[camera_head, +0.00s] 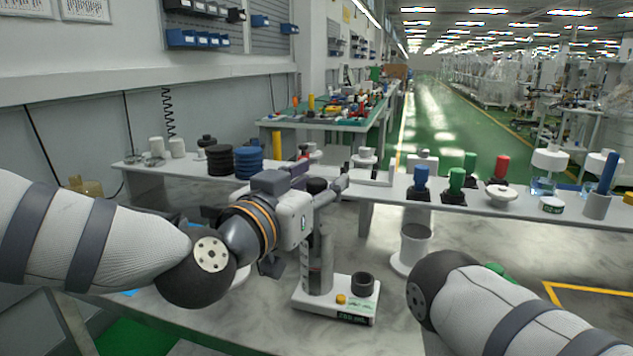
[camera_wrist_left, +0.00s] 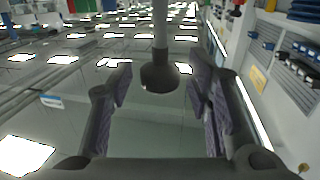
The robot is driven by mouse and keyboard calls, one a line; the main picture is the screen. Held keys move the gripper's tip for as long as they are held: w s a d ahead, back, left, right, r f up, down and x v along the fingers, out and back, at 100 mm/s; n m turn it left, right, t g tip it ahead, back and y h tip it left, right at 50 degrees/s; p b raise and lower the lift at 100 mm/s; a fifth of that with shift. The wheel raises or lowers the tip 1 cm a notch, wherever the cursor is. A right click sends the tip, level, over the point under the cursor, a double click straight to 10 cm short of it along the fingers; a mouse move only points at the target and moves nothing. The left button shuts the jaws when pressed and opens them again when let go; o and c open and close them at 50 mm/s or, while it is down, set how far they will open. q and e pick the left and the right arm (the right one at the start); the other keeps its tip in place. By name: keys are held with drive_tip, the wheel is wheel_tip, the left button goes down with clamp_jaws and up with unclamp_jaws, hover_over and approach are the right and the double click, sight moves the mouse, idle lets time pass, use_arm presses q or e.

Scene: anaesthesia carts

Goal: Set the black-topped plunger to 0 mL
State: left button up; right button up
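My left gripper (camera_head: 338,188) reaches in from the left, above a white-based stand (camera_head: 310,300) with an upright grey column (camera_head: 317,265). In the left wrist view, its two fingers (camera_wrist_left: 162,95) are wide apart. A black knob (camera_wrist_left: 160,77) on a pale rod shows between them in that view, with clear gaps on both sides. I cannot tell how far the knob is from the fingers. In the head view, the gripper hides much of the area above the column. The plunger's scale reading is not legible. My right gripper is out of view; only its arm shows at lower right.
The stand carries a black cup (camera_head: 362,284) and a yellow button (camera_head: 340,299). A white cylinder (camera_head: 414,243) stands behind it to the right. A rear shelf (camera_head: 470,208) holds blue, green and red-topped items. The grey tabletop in front of the stand is clear.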

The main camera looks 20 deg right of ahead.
sight(317, 226)
use_arm(q)
clamp_jaws()
drive_tip(key=shift+f+b, duration=0.4)
drive_tip(key=shift+f, duration=2)
drive_tip(key=shift+o, duration=0.8)
unclamp_jaws()
drive_tip(key=shift+r, duration=0.1)
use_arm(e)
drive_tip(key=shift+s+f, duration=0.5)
use_arm(q)
drive_tip(key=v, duration=1.2)
